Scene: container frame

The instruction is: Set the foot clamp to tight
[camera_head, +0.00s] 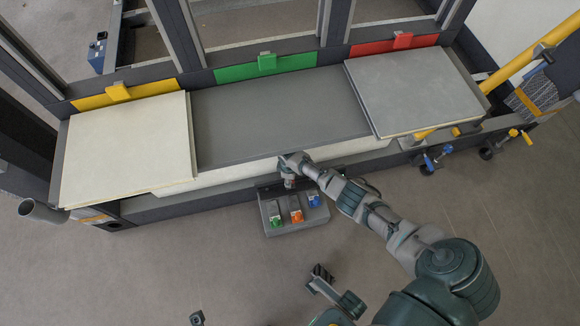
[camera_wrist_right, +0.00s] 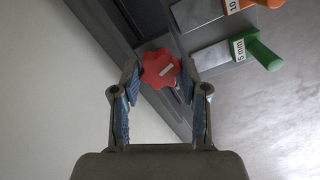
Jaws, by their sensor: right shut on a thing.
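A red star-shaped knob (camera_wrist_right: 160,69) with a pale bar mark on its face sits between the fingertips of my right gripper (camera_wrist_right: 160,82). The blue-padded fingers close on it from both sides. In the head view my right gripper (camera_head: 289,170) reaches down at the front edge of the long bench, just above the small grey tray. Only a little red shows under it there, and the knob's mount is hidden. I cannot tell from the frames whether this knob is the foot clamp's or how tight it is.
The grey tray (camera_head: 272,231) holds green (camera_head: 277,222), orange (camera_head: 296,215) and blue (camera_head: 314,201) handled pieces. Pale (camera_head: 125,150) and grey (camera_head: 415,90) panels lie on the bench. Blue (camera_head: 432,160) and yellow (camera_head: 515,133) handled fittings stand right. The front floor is clear.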

